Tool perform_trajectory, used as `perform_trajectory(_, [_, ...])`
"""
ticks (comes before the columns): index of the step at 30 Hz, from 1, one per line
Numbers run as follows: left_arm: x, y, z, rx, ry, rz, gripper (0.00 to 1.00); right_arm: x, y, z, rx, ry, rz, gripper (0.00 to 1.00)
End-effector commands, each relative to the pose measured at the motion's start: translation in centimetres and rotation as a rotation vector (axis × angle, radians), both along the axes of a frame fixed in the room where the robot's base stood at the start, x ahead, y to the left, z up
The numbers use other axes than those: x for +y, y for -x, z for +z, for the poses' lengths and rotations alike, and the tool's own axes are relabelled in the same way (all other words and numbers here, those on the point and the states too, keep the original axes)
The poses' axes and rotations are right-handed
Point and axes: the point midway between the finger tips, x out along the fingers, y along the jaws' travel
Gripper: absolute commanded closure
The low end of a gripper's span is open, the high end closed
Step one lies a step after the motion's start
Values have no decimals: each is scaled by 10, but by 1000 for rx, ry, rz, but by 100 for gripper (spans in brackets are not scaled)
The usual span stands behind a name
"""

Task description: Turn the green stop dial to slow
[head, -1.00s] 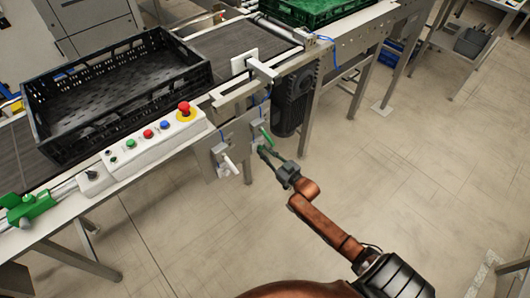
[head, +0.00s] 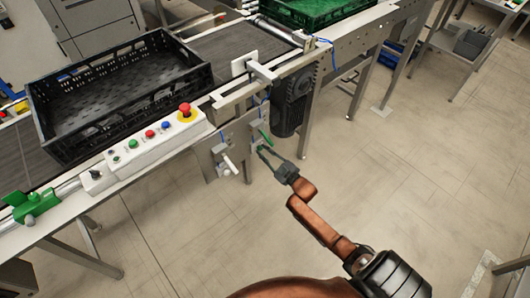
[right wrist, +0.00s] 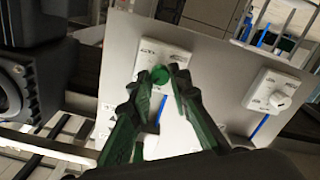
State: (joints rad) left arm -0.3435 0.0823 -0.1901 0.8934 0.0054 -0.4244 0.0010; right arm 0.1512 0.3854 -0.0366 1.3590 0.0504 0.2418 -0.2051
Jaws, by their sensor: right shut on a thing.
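The green stop dial (right wrist: 160,75) sits on a pale plate (right wrist: 155,58) on the conveyor's side panel. In the head view its green handle (head: 265,136) shows just above my right fingertips. My right gripper (head: 262,151) reaches it from the front. In the right wrist view the right gripper (right wrist: 160,77) has one fingertip on each side of the dial and is shut on it. The dial's markings are too small to read. My left gripper is not in view.
A white dial (head: 228,163) on a similar plate is left of the green one. A dark motor (head: 290,108) hangs close to the right. The floor in front is clear.

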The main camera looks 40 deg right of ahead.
Motion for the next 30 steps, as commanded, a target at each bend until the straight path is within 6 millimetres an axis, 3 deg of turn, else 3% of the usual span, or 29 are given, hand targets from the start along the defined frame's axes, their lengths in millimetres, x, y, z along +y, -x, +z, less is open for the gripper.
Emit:
perform_trajectory(15, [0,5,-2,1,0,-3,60,0,0,-2,-31,423,0,100])
perform_trajectory(30, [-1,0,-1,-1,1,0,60,1,1,-2,-42,573,1,100])
